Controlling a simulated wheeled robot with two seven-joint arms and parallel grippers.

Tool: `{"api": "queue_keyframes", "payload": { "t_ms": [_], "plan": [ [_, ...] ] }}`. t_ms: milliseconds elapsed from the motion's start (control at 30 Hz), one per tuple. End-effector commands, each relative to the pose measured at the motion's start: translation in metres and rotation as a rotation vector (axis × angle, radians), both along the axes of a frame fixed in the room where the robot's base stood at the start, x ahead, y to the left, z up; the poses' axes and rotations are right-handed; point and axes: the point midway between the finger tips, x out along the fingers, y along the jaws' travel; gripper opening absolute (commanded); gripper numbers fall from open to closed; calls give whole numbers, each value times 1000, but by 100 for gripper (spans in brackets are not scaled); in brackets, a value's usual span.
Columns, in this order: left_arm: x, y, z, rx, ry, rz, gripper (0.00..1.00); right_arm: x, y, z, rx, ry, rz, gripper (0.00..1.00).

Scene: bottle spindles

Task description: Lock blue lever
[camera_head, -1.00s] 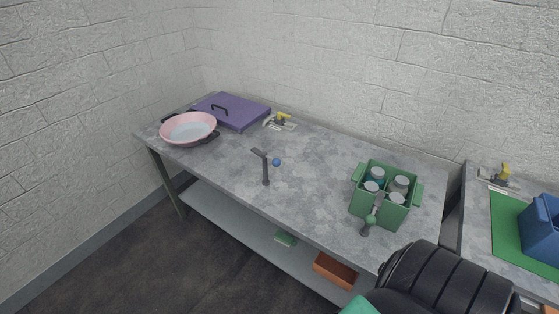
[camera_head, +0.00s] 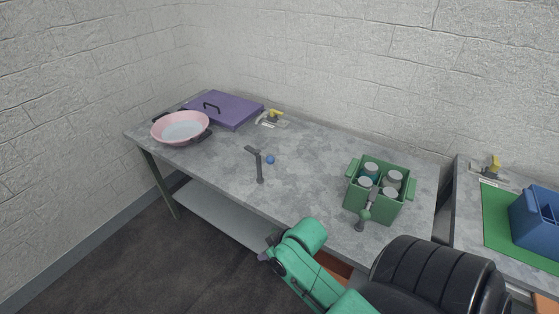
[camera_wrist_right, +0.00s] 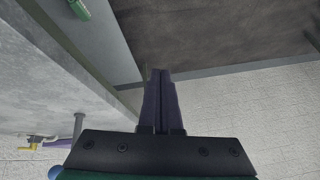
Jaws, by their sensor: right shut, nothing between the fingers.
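The blue lever (camera_head: 258,166) is a dark grey upright post with a short bar on top, near the table's front edge. A blue ball (camera_head: 270,160) shows just right of the post. In the right wrist view a grey post (camera_wrist_right: 78,125) and part of a blue ball (camera_wrist_right: 55,173) show at the lower left. My right gripper (camera_head: 262,256) is in front of and below the table edge, apart from the lever. Its purple fingers (camera_wrist_right: 160,75) are together and empty. My left gripper is out of view.
A green crate of jars (camera_head: 352,195) stands at the table's right, with a green-knobbed lever (camera_head: 364,214) before it. A pink pan (camera_head: 181,127) and purple board (camera_head: 226,108) are at the left. The table's middle (camera_head: 310,165) is clear.

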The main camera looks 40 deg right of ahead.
Motion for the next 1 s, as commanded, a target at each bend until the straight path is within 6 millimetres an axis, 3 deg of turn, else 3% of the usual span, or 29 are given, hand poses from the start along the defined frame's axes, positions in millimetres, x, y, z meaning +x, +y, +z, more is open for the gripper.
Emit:
{"api": "queue_keyframes", "payload": {
  "t_ms": [133,233,333,400,533,633,733,1000],
  "plan": [
    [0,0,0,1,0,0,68,48,-1,27,248,-223,-143,0],
    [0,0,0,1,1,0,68,77,-15,46,414,-373,-272,0],
    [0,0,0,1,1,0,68,101,-45,66,587,-537,-444,0],
    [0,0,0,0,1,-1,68,113,-79,79,713,-666,-598,0],
    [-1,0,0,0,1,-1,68,112,-159,94,920,-908,-925,0],
    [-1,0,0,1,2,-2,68,99,-204,95,1009,-1035,-1110,0],
    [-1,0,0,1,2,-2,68,94,-217,94,1036,-1075,-1170,0],
    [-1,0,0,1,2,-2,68,95,-217,95,1034,-1074,-1166,0]
  ]
}}
